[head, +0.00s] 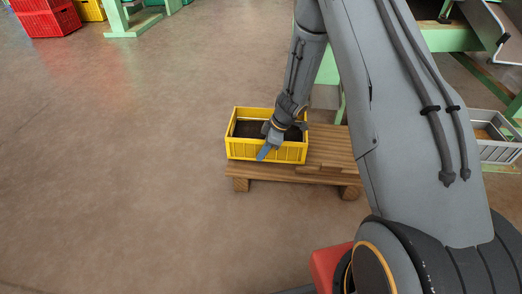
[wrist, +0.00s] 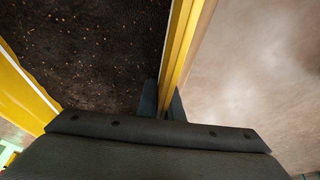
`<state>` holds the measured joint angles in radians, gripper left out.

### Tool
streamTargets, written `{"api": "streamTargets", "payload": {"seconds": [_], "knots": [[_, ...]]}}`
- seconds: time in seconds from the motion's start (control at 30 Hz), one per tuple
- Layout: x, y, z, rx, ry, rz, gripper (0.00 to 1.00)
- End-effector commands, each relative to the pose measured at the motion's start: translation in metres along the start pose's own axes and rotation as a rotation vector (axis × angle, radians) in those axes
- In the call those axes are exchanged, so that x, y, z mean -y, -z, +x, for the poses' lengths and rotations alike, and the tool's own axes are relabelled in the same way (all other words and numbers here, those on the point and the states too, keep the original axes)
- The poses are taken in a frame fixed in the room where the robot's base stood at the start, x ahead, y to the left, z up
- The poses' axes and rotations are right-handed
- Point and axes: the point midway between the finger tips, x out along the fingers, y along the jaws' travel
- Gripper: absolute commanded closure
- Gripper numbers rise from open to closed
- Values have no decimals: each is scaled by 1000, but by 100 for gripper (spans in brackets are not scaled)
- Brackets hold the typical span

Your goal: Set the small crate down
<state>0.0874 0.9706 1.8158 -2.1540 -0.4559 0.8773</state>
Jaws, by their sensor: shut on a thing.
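The small crate (head: 291,152) is yellow, with dark, soil-like contents speckled with small light bits. In the head view it is upright at the left end of a low wooden pallet (head: 332,147). I cannot tell whether its bottom touches the boards. My gripper (head: 267,144) is shut on the crate's near wall, one finger outside and one inside. In the wrist view the crate wall (wrist: 181,50) runs between the two fingers of my gripper (wrist: 165,100), with the dark contents to the left of it. The inner finger is partly hidden.
A grey crate (head: 494,150) stands to the right, partly behind my arm. Red crates (head: 47,18) and a yellow crate (head: 90,10) stand at the far left near a green frame (head: 130,27). The pallet's right part is bare. The floor to the left is clear.

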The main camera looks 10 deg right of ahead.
Motion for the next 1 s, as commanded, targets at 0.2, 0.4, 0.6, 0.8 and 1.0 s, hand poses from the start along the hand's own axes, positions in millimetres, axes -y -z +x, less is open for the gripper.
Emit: {"api": "streamTargets", "payload": {"seconds": [0.2,0.4,0.6,0.8,1.0], "knots": [[-2,-4,12,-1,-3,-2,100],[-2,-4,11,-1,-3,-2,100],[0,-6,14,0,-1,-1,80],[0,-6,14,0,0,-1,75],[0,-5,12,0,-1,-1,75]]}}
